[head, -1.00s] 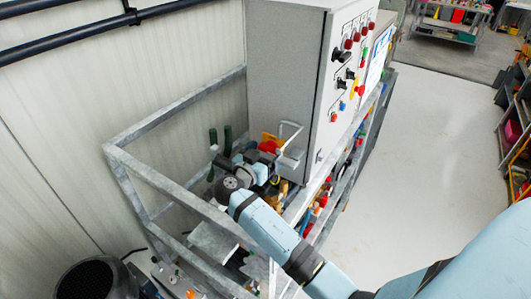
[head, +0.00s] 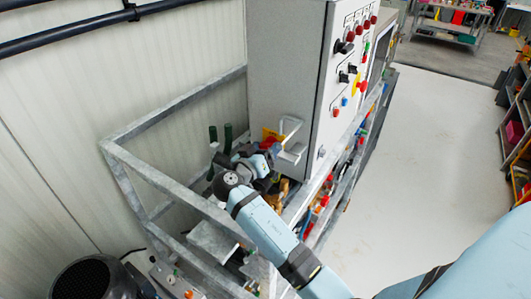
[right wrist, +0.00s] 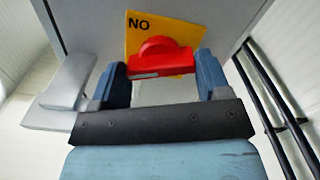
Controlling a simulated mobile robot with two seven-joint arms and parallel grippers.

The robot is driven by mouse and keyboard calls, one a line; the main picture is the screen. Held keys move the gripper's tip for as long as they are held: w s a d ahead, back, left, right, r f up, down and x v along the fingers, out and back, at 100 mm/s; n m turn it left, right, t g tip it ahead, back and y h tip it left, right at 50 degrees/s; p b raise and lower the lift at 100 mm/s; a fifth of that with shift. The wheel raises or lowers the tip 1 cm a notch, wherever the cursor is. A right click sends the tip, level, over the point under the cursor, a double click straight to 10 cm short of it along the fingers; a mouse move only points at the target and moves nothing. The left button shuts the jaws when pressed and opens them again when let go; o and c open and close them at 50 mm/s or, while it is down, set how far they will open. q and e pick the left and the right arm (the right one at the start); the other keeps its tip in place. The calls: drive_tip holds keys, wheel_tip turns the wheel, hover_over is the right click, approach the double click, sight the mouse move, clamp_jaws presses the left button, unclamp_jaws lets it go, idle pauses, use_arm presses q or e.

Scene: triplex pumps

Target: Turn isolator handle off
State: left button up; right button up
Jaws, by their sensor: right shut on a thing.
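The isolator handle (right wrist: 160,62) is a red knob with a grip bar, on a yellow plate (right wrist: 138,36) lettered "NO". The rest of the lettering is hidden or cut off. In the right wrist view the bar lies across the picture, its right end slightly higher. My right gripper (right wrist: 165,75) is shut on it, one blue finger at each end of the bar. In the head view my right gripper (head: 266,152) is at the cabinet's near side, largely covering the handle. My left gripper is not in view.
The grey cabinet (head: 285,75) carries switches and lamps on its right face. A pale bracket (head: 290,140) juts out close beside my gripper. A metal frame rail (head: 170,178) runs under my arm. Valves and pipes crowd below.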

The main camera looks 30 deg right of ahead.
drive_tip(key=n, duration=0.6)
drive_tip(key=shift+r+n, duration=0.1)
drive_tip(key=shift+n, duration=0.2)
drive_tip(key=n+p, duration=0.1)
drive_tip(key=n, duration=0.1)
drive_tip(key=shift+n, duration=0.3)
drive_tip(key=n+p, duration=0.1)
drive_tip(key=n, duration=0.1)
drive_tip(key=shift+n, duration=0.4)
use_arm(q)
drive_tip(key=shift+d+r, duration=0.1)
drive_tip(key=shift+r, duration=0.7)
use_arm(e)
drive_tip(key=shift+n, duration=0.6)
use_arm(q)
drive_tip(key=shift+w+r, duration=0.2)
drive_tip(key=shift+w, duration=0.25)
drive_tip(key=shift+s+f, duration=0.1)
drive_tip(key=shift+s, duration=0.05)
